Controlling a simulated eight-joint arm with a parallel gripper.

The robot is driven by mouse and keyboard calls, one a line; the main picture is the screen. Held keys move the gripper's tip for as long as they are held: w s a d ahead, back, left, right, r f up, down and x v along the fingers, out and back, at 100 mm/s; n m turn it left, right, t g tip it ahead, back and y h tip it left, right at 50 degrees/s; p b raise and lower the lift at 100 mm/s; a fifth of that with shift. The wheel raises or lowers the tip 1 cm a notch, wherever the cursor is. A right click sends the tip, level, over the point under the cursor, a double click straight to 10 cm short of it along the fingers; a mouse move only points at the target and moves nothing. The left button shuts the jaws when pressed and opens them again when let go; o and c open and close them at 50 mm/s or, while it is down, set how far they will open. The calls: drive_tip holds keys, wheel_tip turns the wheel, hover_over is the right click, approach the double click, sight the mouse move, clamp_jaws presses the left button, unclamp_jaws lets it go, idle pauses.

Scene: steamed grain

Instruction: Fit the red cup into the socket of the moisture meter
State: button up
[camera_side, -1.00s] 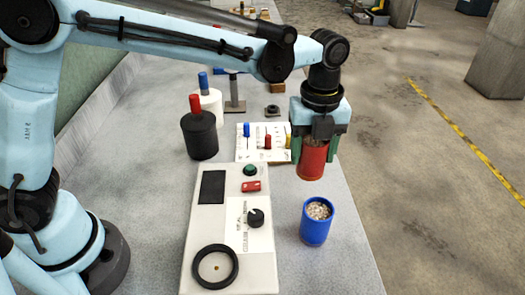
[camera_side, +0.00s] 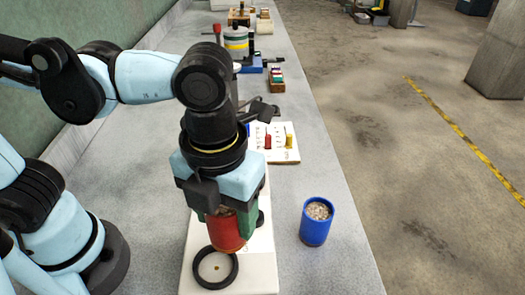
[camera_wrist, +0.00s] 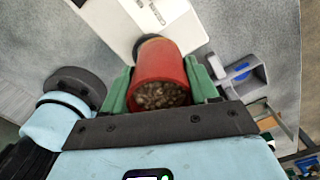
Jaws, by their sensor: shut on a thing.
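The red cup (camera_side: 226,233), filled with grain, is held between the green fingers of my gripper (camera_side: 232,226). In the wrist view the red cup (camera_wrist: 160,72) shows between both green fingers of my gripper (camera_wrist: 165,88), its open top with brown grain facing the camera. The moisture meter (camera_side: 262,272) is a white box on the table, mostly hidden behind my gripper. Its socket, a black ring (camera_side: 216,268), lies at the near end. In the side view the cup is just above and behind the ring; whether they touch I cannot tell.
A blue cup (camera_side: 316,222) of grain stands on the table right of the meter. A white card (camera_side: 278,148) with coloured pegs lies behind. Several items stand at the table's far end. The table's right edge is close beyond the blue cup.

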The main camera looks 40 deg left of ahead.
drive_tip(key=shift+s+a+f+m, duration=0.15)
drive_tip(key=shift+s+a+f, duration=0.05)
drive_tip(key=shift+s, duration=0.4)
drive_tip(key=shift+s+a+f+m, duration=0.15)
drive_tip(key=shift+s+a, duration=0.05)
drive_tip(key=shift+s, duration=0.4)
drive_tip(key=shift+s+a+f, duration=0.1)
drive_tip(key=shift+s+f, duration=0.05)
drive_tip(key=shift+f, duration=0.9)
drive_tip(key=shift+s+f, duration=0.1)
drive_tip(key=shift+f, duration=0.95)
drive_tip(key=shift+f, duration=1.25)
drive_tip(key=o, duration=1.4)
drive_tip(key=shift+c, duration=0.2)
wheel_tip(320, 180, up, 7)
